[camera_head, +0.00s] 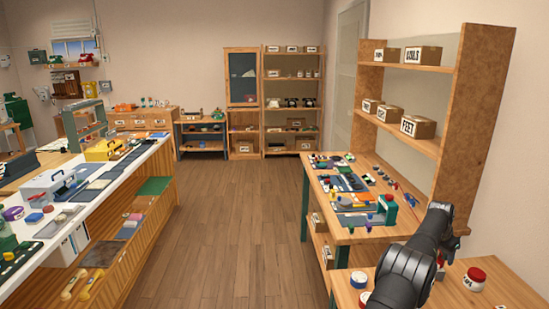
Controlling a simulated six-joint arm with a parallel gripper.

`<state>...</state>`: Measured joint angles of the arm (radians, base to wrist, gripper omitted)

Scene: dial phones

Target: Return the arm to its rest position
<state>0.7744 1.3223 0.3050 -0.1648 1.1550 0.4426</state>
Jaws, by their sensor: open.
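My black arm (412,262) rises from the bottom edge at the lower right. It stands in front of the wooden workbench and the small wooden table. Its links are bent, with the highest part near the foot of the wooden shelf unit. I cannot make out any fingertips, so my gripper is not seen in this view. No held object shows.
The workbench (330,181) behind my arm carries many small parts. A red-lidded jar (474,279) stands on the near table (510,294), right of my arm. The shelf unit (487,85) rises close behind. A long white-topped counter stands left; the wooden floor (235,220) between is clear.

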